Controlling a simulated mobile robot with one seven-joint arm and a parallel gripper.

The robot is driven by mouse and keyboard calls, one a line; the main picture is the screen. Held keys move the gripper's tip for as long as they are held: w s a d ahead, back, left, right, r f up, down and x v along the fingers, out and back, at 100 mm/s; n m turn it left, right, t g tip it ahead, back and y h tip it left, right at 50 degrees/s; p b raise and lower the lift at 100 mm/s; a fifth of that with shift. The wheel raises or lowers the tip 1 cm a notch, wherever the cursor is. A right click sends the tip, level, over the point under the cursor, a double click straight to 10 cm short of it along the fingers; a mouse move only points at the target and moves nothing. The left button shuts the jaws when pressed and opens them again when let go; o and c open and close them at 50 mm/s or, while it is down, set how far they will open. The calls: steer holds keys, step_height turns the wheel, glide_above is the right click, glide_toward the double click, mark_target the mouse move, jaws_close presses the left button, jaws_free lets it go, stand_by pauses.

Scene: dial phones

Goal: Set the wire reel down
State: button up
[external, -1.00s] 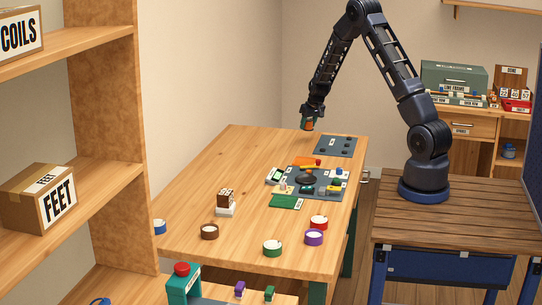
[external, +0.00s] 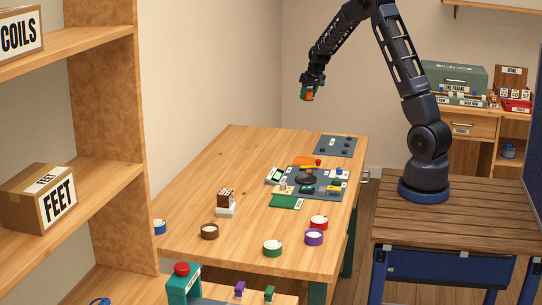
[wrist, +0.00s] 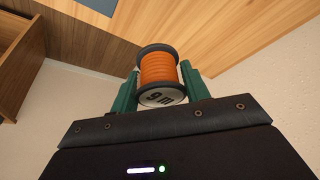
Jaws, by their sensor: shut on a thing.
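The wire reel (wrist: 158,70) is a spool of orange wire with dark flanges and a pale end label reading "9 m", seen in the wrist view. My gripper (wrist: 158,88) is shut on it, with one green finger on each side. In the external view my gripper (external: 308,90) holds the reel (external: 307,95) high in the air, above the far part of the wooden table (external: 185,215). The reel is small there and partly hidden by the fingers.
A dark mat (external: 335,146) lies at the table's far end. A grey board (external: 318,184) with small parts and a green board (external: 286,202) are nearer. The table's left middle is clear.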

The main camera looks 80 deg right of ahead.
steer(key=w+a+r+n+t+y, duration=0.1)
steer(key=w+a+n, duration=0.3)
steer(key=a, duration=1.3)
steer(key=w+a+r+n, duration=0.1)
steer(key=w+a, duration=0.5)
steer(key=a, duration=1.1)
steer(key=s+a+n+y, duration=0.1)
steer(key=s+a+n, duration=0.3)
steer(key=a, duration=1.3)
steer(key=s+a+n+y, duration=0.2)
steer(key=s+a, duration=0.4)
steer(key=a, duration=1.1)
step_height(320, 180, down, 20)
steer(key=shift+s+d+f, duration=0.1)
steer(key=shift+d+f, duration=0.05)
steer(key=shift+f, duration=0.1)
steer(key=shift+f, duration=0.3)
steer(key=o, duration=1)
steer(key=shift+o, duration=0.2)
steer(key=shift+r, duration=0.15)
